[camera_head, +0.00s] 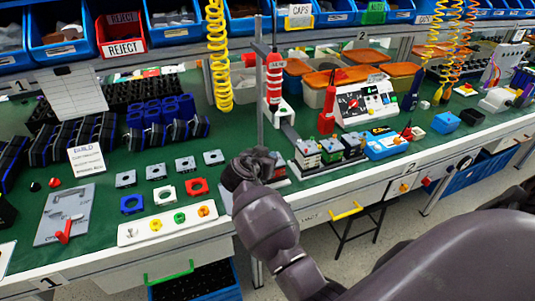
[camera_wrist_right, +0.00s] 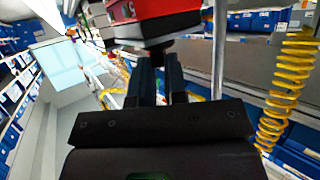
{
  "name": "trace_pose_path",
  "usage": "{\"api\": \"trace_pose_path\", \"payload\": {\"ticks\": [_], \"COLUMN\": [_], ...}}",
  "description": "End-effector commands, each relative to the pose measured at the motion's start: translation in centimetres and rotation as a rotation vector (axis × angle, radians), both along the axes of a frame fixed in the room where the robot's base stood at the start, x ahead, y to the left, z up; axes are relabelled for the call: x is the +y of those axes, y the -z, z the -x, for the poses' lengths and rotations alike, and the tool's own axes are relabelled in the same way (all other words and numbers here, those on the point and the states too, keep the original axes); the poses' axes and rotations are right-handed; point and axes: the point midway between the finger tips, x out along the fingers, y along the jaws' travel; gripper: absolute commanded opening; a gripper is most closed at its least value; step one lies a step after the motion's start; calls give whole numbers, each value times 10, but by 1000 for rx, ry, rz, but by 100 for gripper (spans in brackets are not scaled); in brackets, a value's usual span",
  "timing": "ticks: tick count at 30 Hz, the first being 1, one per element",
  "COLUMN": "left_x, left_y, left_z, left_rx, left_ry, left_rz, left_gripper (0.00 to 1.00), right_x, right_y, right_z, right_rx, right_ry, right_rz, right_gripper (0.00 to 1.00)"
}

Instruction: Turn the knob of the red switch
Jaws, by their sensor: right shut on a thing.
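The red switch (camera_wrist_right: 150,14) fills the top middle of the right wrist view, with a red body above a grey part. A dark knob (camera_wrist_right: 157,47) sticks out from it toward my right gripper. The two dark fingers of my right gripper (camera_wrist_right: 160,68) are shut on this knob, one on each side. In the head view my right arm reaches in from the lower right to the workbench. My own wrist hides the fingertips and most of the switch there. My left gripper is in neither view.
The green workbench (camera_head: 110,232) holds several switch parts, a white panel with coloured knobs (camera_head: 168,224) and a grey plate with a red lever (camera_head: 64,235). A grey post (camera_head: 260,95) and a yellow coiled hose (camera_head: 218,55) stand near my right gripper.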

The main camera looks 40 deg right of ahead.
Motion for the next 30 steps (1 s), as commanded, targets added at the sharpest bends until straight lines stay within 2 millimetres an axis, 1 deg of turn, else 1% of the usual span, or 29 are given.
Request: {"api": "trace_pose_path", "payload": {"ticks": [1,5,8,10,18,24,27,30], "left_x": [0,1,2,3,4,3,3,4], "left_y": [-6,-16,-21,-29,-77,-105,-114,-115], "left_z": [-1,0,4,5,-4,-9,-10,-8], "left_rx": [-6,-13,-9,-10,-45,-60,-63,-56], "left_ry": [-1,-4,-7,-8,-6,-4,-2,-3], "left_rz": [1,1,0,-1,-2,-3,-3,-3], "left_gripper": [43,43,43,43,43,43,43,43], "right_x": [-9,-11,-13,-14,-19,-22,-24,-24], "right_y": [-4,-5,-6,-6,-7,-6,-6,-5], "right_z": [5,7,8,10,12,13,13,13], "right_rx": [1,0,1,3,5,6,6,6], "right_ry": [-32,-155,-250,-317,-564,-704,-758,-801], "right_rz": [8,9,10,11,11,11,11,11], "right_gripper": [0,0,0,0,0,0,0,0]}}
